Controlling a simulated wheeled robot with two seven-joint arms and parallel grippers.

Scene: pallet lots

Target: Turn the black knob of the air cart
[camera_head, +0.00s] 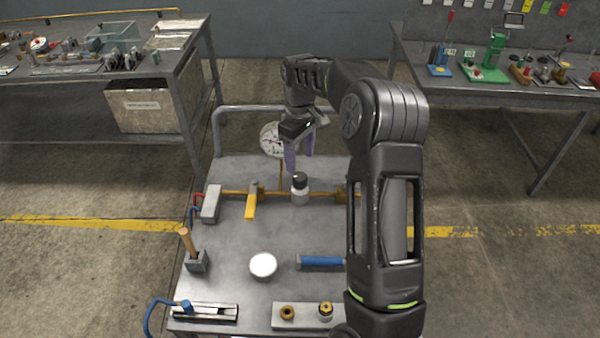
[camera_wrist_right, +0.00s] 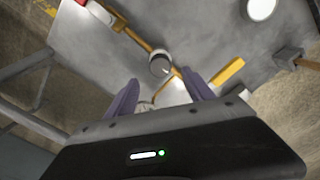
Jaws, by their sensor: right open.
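The air cart (camera_head: 225,265) is a grey metal table with a brass pipe across it. The black knob (camera_head: 300,179) tops a pale cylindrical body on that pipe, near the middle of the cart. My right gripper (camera_head: 298,160) points down just behind and above the knob, with purple fingers apart and nothing between them. In the right wrist view the knob (camera_wrist_right: 159,65) is seen from above, just beyond the gap between the open fingers (camera_wrist_right: 160,88). I cannot tell the exact height between them. My left gripper is out of view.
A yellow lever (camera_head: 250,207) stands left of the knob. A round gauge (camera_head: 270,139) is behind, close to my right gripper. A white disc (camera_head: 263,265), a blue-handled tool (camera_head: 320,261) and a wooden-handled tool (camera_head: 187,242) are nearer. My right arm hides the cart's right side.

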